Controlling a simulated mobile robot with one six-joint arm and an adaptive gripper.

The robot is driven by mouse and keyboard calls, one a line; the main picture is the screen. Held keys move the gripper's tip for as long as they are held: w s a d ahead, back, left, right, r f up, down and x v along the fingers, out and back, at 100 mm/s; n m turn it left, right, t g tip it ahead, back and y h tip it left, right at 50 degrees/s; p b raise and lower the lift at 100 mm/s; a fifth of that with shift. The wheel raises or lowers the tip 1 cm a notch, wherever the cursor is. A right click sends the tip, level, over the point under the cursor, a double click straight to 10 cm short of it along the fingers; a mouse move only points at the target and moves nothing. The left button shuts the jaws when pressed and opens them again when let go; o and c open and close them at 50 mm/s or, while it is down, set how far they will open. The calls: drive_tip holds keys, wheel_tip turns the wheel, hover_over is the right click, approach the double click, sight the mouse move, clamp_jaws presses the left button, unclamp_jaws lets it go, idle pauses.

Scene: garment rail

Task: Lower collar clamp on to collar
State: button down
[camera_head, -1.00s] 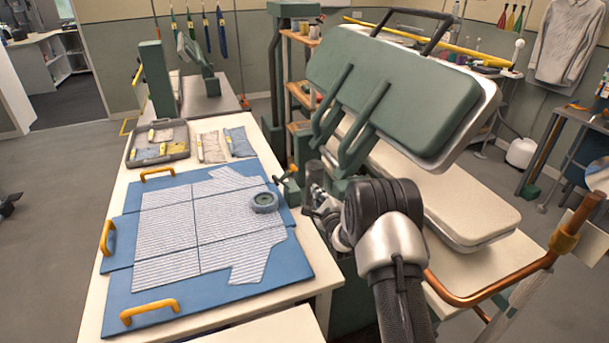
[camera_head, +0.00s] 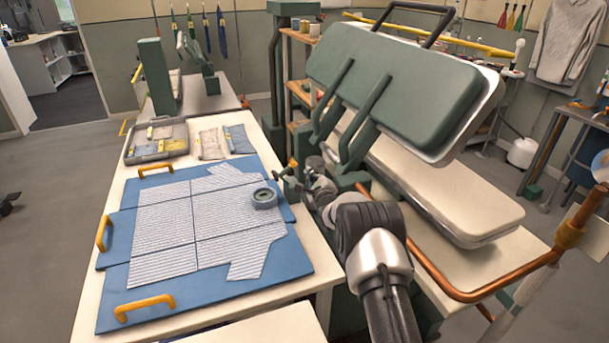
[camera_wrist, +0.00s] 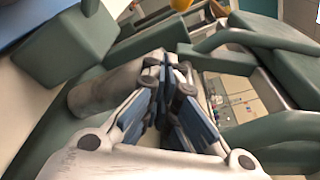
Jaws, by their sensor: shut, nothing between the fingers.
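My gripper (camera_head: 312,168) is at the right edge of the table, beside a small dark green fixture (camera_head: 290,185) with an orange tip, which may be the collar clamp. In the wrist view my gripper (camera_wrist: 165,65) has its blue-grey fingers drawn together with nothing between them. An orange-yellow part (camera_wrist: 180,4) shows at the top edge of that view, beyond the fingertips. The striped shirt pieces (camera_head: 165,225) lie flat on blue boards. I cannot tell which part is the collar.
A large green press head (camera_head: 395,95) is raised and tilted above a pale padded bed (camera_head: 455,195), close to my arm. A copper rail (camera_head: 460,293) curves around the right side. A grey tray (camera_head: 130,155) and bagged pieces lie at the table's far end.

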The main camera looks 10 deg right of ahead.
sight(289, 168)
drive_tip(key=shift+s+a+r+b, duration=0.2)
drive_tip(key=shift+a+r, duration=0.45)
drive_tip(key=shift+a, duration=0.1)
drive_tip(key=shift+s+a+r+b, duration=0.15)
drive_tip(key=shift+a+r+b, duration=0.05)
drive_tip(key=shift+a+r, duration=0.45)
drive_tip(key=shift+a+r+b, duration=0.3)
drive_tip(key=shift+a+b, duration=0.05)
drive_tip(key=shift+a, duration=0.15)
drive_tip(key=shift+s+a+r+b, duration=0.15)
drive_tip(key=shift+a+r+b, duration=0.1)
drive_tip(key=shift+a+b, duration=0.25)
drive_tip(key=a+n, duration=0.1)
drive_tip(key=n, duration=0.3)
drive_tip(key=shift+s+a+r+t, duration=0.1)
drive_tip(key=shift+s+a+t, duration=0.05)
drive_tip(key=shift+a+t, duration=0.25)
drive_tip(key=shift+s+a, duration=0.15)
drive_tip(key=shift+a, duration=0.55)
